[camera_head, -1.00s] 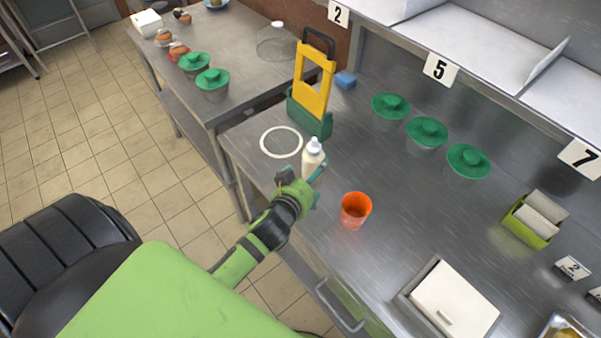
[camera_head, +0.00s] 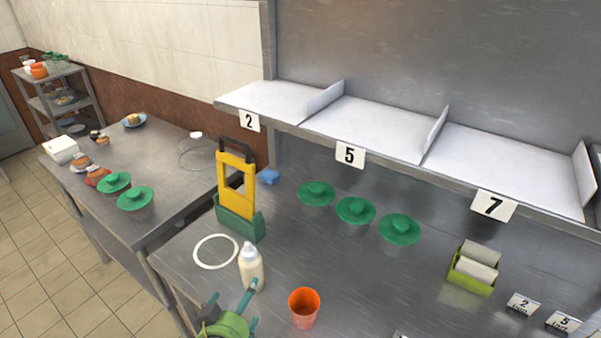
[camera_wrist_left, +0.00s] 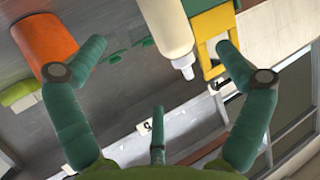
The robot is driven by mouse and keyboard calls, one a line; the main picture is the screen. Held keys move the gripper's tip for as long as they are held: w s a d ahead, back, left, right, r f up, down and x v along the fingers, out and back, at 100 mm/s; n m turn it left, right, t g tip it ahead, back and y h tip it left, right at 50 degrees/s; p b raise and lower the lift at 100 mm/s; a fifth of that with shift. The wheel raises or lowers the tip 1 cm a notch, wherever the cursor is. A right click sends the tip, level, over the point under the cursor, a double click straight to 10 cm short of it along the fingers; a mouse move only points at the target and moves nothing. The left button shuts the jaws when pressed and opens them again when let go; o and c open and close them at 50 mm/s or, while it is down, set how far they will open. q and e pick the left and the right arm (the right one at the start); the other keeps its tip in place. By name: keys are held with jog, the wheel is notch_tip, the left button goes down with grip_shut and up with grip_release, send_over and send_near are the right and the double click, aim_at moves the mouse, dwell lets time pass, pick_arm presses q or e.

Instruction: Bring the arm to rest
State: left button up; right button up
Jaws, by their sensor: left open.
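My left gripper (camera_head: 233,308) shows at the bottom edge of the head view, over the front of the steel counter. Its teal fingers are spread and empty, as the left wrist view (camera_wrist_left: 160,65) also shows. A white squeeze bottle (camera_head: 251,268) stands upright just beyond the gripper. In the left wrist view the bottle (camera_wrist_left: 170,25) appears past the fingers, not held. An orange cup (camera_head: 304,308) stands to the right of the gripper, and it shows at the upper left of the wrist view (camera_wrist_left: 45,45). Most of my left arm is out of view. My right gripper is not in view.
A white ring (camera_head: 216,237) lies left of the bottle. Behind it is a green holder with a yellow board (camera_head: 237,185). Green-lidded pots (camera_head: 355,211) stand under a numbered shelf (camera_head: 373,130). A green card box (camera_head: 473,270) is at right. Bare counter lies between.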

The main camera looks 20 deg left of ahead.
pick_arm(q)
jog(key=s+d+f+m+g+h, duration=0.1)
jog(key=s+d+f+m+g, duration=0.15)
jog(key=s+g, duration=0.4)
jog(key=s+d+f+m+g+h, duration=0.1)
jog(key=s+f+g, duration=0.2)
jog(key=s, duration=0.6)
notch_tip(320, 180, down, 24)
jog(key=s+g, duration=0.2)
jog(key=s+a+f, duration=0.2)
jog(key=s+f, duration=1.2)
jog(key=s, duration=0.1)
jog(key=shift+a+g+b, duration=0.3)
jog(key=shift+g+b, duration=0.05)
jog(key=shift+b, duration=0.1)
jog(key=shift+m, duration=0.25)
